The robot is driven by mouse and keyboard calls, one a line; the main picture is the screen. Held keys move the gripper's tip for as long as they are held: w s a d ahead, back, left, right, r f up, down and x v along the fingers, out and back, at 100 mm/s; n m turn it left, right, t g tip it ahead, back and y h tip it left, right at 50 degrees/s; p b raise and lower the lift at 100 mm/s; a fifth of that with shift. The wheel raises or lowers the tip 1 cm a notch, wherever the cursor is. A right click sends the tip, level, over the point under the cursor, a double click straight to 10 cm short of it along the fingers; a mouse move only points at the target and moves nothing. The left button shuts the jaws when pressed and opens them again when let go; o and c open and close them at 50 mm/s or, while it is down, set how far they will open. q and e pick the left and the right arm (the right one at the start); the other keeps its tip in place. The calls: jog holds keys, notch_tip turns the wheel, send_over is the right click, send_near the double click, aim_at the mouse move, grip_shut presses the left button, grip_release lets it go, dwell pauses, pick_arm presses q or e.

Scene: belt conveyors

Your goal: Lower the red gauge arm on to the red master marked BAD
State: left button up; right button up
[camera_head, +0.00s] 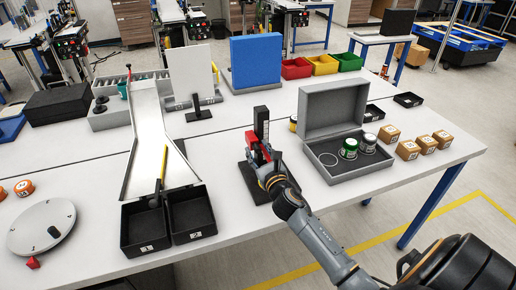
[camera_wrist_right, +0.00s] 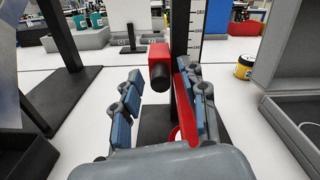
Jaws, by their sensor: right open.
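The red gauge arm (camera_head: 256,157) is on a black upright stand with a white scale (camera_head: 266,130). In the right wrist view, the red block of the arm (camera_wrist_right: 158,52) has a black round end facing me. My right gripper (camera_head: 265,172) is at the stand. The wrist view shows its fingers (camera_wrist_right: 163,98) apart, one each side of the red block, with a gap at the left. A red curved piece (camera_wrist_right: 175,132) shows low between the fingers, partly hidden; I cannot tell whether it is the master. No BAD mark is legible. My left gripper is not in view.
An open grey case (camera_head: 345,174) with jars stands right of the gauge, with orange-brown boxes (camera_head: 408,150) beyond. Two black bins (camera_head: 145,245) and a sloping chute (camera_head: 150,130) stand left. A round grey plate (camera_head: 41,227) is at far left. Some white table between bins and gauge is clear.

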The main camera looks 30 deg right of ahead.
jog(key=shift+w, duration=0.35)
jog(key=shift+d, duration=0.1)
grip_shut()
notch_tip(320, 180, down, 4)
jog(key=b, duration=0.3)
jog(key=shift+s+b, duration=0.1)
jog(key=shift+b, duration=0.2)
